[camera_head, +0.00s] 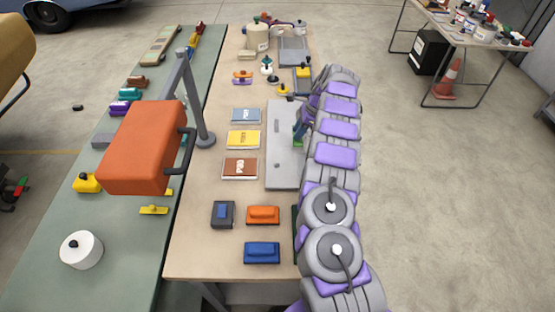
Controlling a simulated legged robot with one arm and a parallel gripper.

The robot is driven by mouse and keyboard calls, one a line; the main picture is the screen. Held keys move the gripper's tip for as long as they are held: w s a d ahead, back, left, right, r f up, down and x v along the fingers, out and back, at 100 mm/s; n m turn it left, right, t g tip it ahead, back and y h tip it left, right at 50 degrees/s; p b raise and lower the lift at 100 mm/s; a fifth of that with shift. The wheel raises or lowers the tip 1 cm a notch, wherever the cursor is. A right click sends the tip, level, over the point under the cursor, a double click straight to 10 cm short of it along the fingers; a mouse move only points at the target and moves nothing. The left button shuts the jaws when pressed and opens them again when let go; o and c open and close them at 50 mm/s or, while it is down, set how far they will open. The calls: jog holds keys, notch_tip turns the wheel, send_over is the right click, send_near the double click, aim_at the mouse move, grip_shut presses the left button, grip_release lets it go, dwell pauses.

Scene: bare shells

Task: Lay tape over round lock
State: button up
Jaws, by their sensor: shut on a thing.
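A flat grey panel (285,172) lies on the wooden bench, with small dark marks on its face. I cannot tell which mark is the round lock. My gripper (299,131) hangs over the panel's right half, partly hidden by my purple and grey arm. It is shut on a small green and bluish thing (298,136), only partly visible. I cannot tell if this is the tape, or if it touches the panel.
Blue, yellow and brown flat packs (243,140) lie left of the panel. Orange and blue blocks (262,252) and a dark block (222,214) sit in front. A large orange box-shaped lamp (145,148) overhangs the green bench (60,215).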

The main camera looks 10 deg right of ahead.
aim_at(294, 142)
jog(key=shift+s+a, duration=0.45)
jog(key=shift+a, duration=0.15)
jog(key=shift+s+a+f+b, duration=0.2)
jog(key=shift+s+a+b, duration=0.15)
jog(key=shift+s+a, duration=0.3)
jog(key=s+a, duration=0.1)
jog(key=a, duration=0.1)
jog(key=s+a+b, duration=0.1)
jog(key=s+a, duration=0.2)
jog(key=a, duration=0.1)
jog(key=shift+s+a+f, duration=0.15)
jog(key=shift+s+f, duration=0.15)
jog(key=shift+s, duration=0.05)
jog(key=shift+s+a+f+b, duration=0.1)
jog(key=shift+s+a+b, duration=0.15)
jog(key=shift+s+b, duration=0.05)
jog(key=shift+f+b, duration=0.7)
jog(key=shift+f, duration=1.15)
jog(key=shift+r, duration=0.1)
jog(key=o, duration=1)
